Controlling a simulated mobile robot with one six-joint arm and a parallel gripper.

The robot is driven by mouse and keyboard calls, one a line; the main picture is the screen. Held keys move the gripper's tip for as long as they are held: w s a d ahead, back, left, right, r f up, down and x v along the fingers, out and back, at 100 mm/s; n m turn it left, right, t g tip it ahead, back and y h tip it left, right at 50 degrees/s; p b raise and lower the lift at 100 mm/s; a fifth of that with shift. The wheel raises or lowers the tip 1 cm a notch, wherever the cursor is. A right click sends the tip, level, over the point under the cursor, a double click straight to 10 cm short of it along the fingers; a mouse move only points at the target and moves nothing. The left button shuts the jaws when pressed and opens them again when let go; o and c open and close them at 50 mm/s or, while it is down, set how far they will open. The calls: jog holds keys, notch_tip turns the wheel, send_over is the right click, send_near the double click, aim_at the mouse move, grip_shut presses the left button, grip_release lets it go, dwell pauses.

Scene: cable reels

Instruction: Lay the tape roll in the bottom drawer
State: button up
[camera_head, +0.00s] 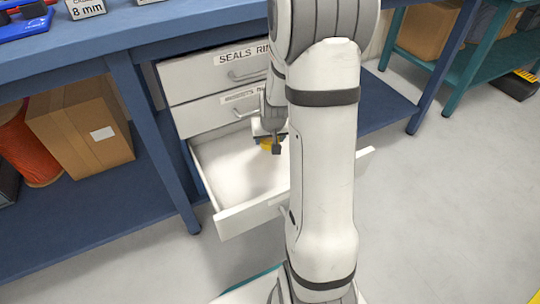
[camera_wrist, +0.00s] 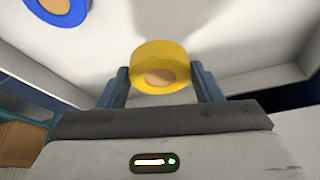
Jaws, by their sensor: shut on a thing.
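A yellow tape roll (camera_wrist: 176,53) with a tan core sits between the two fingers of my gripper (camera_wrist: 162,76) in the wrist view. My gripper is shut on it. In the head view the roll is a small yellow patch (camera_head: 266,143), partly hidden by my gripper (camera_head: 272,146). The bottom drawer (camera_head: 250,216) is pulled out, and its visible left part is bare. My gripper is over the drawer's rear part, and I cannot tell how far above its floor. My arm hides the drawer's right part.
A blue roll (camera_wrist: 77,16) with a tan core shows in the wrist view, apart from the yellow one. Two closed drawers (camera_head: 212,74) are above the open one. A blue bench leg (camera_head: 155,140) stands left of it. A cardboard box (camera_head: 80,130) is on the lower shelf.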

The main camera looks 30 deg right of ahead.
aim_at(269, 158)
notch_tip(269, 158, down, 6)
jog(key=b, duration=0.2)
jog(key=shift+a+r+b, duration=0.1)
jog(key=shift+a+b, duration=0.05)
jog(key=shift+b, duration=0.25)
jog(key=o, duration=1)
